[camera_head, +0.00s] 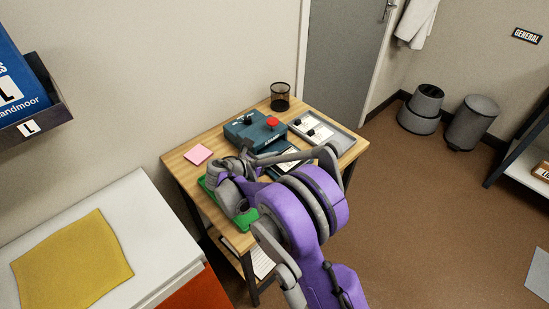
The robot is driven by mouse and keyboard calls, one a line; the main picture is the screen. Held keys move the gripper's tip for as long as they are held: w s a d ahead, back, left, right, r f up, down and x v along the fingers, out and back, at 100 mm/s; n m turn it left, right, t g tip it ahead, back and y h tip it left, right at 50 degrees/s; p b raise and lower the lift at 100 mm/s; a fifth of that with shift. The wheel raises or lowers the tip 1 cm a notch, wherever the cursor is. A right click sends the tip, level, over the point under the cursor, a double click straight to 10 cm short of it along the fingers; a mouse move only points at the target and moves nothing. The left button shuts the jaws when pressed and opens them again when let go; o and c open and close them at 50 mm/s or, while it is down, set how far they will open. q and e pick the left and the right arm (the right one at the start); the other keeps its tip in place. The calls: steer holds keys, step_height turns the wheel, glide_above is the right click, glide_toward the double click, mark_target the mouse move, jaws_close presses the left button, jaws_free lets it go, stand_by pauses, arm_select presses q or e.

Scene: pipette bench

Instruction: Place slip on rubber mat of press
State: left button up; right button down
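A blue-grey device (256,131) with a red knob stands near the back of the wooden table; it looks like the press. A dark-edged flat piece with a pale face (291,161) lies in front of it, partly behind my arm; I cannot tell whether it holds the slip or is the mat. My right arm, purple and grey, comes in from below and reaches over the table. Its gripper (243,168) seems to be near the device's front left corner, but its fingers are unclear. No slip can be made out for certain. My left gripper is out of view.
A grey tray (345,141) with small dark items lies right of the device. A black mesh cup (280,97) stands behind. Pink notes (198,154) lie at left. A green tray (247,219) is partly under my arm. A white cabinet (150,237) stands left.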

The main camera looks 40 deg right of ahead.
steer(key=shift+f, duration=0.1)
steer(key=c, duration=0.8)
jaws_free()
steer(key=shift+c, duration=0.2)
